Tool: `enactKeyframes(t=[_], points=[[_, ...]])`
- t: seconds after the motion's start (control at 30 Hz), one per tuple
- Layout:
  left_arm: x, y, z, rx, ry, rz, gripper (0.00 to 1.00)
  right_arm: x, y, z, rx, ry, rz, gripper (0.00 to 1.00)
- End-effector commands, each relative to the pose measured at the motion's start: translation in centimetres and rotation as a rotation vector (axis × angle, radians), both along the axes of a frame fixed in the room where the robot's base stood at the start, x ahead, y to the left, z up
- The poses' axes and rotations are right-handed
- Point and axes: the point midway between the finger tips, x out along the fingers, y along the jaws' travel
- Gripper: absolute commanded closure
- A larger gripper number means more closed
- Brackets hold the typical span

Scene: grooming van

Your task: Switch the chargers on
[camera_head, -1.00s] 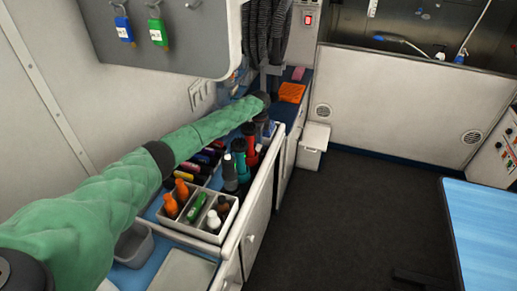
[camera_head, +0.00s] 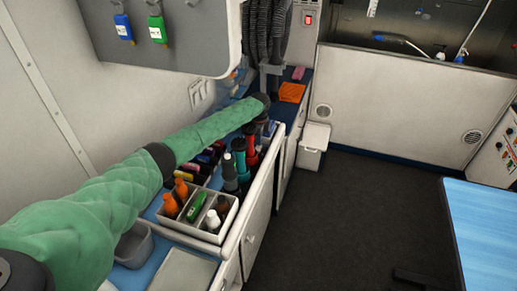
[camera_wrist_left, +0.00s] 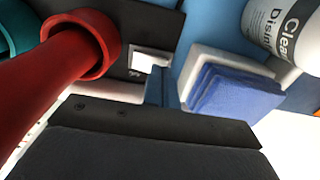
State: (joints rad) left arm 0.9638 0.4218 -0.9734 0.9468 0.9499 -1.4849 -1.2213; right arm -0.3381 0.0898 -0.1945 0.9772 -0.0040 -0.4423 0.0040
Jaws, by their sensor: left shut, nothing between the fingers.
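A dark charger base (camera_wrist_left: 122,68) shows in the left wrist view, with a small white switch-like part (camera_wrist_left: 150,60) near its edge. A red clipper-like tool (camera_wrist_left: 85,50) stands in it, beside a teal one (camera_wrist_left: 14,30). In the head view the teal tool (camera_head: 239,148) and the red tool (camera_head: 251,138) stand on the counter. My left gripper (camera_wrist_left: 155,88) is shut and empty, close to the white part; contact cannot be told. In the head view my green left arm reaches over the counter and its far end is largely hidden. My right gripper is not in view.
A box of bottles (camera_head: 211,233) stands nearer on the counter. A blue cloth stack (camera_wrist_left: 235,90) in a white tray and a disinfectant bottle (camera_wrist_left: 285,35) lie beyond the charger base.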

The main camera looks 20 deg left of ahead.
Motion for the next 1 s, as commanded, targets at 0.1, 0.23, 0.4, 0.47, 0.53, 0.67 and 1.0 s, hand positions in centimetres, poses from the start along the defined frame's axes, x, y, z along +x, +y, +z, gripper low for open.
enactKeyframes(t=[0.1, 0.23, 0.4, 0.47, 0.53, 0.67, 1.0], points=[[0.00, -0.01, -0.19, 0.000, 0.000, 0.000, 1.00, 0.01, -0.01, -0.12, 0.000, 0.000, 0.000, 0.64], [0.00, 0.00, -0.35, 0.000, 0.000, 0.000, 1.00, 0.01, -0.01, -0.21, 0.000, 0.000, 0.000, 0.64], [0.00, -0.01, -0.55, 0.000, 0.000, 0.000, 1.00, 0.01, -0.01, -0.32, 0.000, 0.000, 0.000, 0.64], [-0.01, 0.00, -0.62, 0.000, 0.000, 0.000, 1.00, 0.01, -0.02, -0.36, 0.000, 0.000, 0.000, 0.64], [-0.01, -0.01, -0.71, 0.000, 0.000, 0.000, 1.00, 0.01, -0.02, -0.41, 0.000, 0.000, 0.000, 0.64], [-0.02, -0.01, -0.88, 0.000, 0.000, 0.000, 1.00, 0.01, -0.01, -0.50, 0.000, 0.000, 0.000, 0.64], [0.00, -0.01, -0.20, 0.000, 0.000, 0.000, 1.00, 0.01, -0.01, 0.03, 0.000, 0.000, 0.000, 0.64]])
